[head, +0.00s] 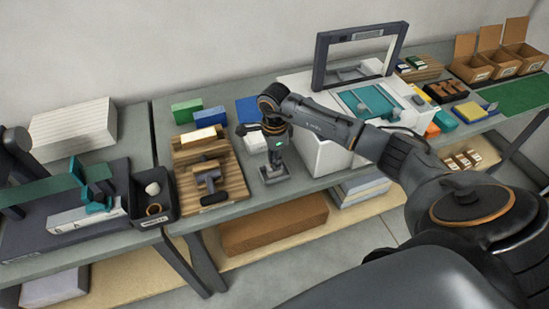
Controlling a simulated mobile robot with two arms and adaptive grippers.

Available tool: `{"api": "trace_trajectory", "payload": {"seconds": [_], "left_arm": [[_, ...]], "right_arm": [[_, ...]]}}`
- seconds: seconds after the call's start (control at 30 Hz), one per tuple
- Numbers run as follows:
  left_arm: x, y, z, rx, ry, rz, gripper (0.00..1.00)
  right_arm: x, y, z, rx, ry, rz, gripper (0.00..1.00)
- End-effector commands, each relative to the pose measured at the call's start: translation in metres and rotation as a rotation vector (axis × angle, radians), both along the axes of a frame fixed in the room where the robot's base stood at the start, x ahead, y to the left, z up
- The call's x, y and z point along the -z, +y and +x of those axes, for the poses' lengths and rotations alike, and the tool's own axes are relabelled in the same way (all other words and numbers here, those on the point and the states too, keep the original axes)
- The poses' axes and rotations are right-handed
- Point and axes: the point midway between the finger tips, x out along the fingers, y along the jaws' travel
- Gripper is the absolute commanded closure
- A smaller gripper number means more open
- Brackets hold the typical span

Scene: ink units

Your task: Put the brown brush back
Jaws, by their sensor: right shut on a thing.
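My right gripper (273,168) points down over the table, just left of the white machine. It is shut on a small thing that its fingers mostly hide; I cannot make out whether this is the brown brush. A flat grey piece (275,178) shows at its fingertips, close to the tabletop. To its left a wooden rack (229,180) bears a dark T-shaped tool (208,177) and a dark rounded piece (214,198). I cannot clearly identify a brown brush elsewhere. My left gripper is not in view.
The white machine (318,155) with a raised dark frame (319,62) stands close on the right. A black bin (140,212) stands left of the rack. Green (186,110) and blue (208,116) blocks stand behind. Cardboard boxes (470,67) are far right.

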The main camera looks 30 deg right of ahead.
Motion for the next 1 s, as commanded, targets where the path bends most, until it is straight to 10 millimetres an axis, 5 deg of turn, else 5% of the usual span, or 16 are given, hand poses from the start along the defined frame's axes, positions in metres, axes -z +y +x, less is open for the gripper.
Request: {"api": "trace_trajectory", "payload": {"seconds": [0.07,0.1,0.2,0.67,1.0], "left_arm": [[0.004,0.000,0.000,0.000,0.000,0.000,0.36],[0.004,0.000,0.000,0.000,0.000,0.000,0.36],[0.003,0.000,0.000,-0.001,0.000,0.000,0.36],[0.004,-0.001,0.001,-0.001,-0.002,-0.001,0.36],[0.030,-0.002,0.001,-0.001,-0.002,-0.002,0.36]], "right_arm": [[0.004,0.000,0.000,0.000,-0.001,0.000,1.00],[0.004,0.000,0.000,0.000,0.000,0.000,0.80],[0.003,0.000,0.000,0.000,0.000,0.000,0.60],[-0.008,0.000,0.001,-0.001,-0.004,0.000,0.59],[-0.078,0.000,0.001,-0.001,-0.006,0.000,0.59]]}}
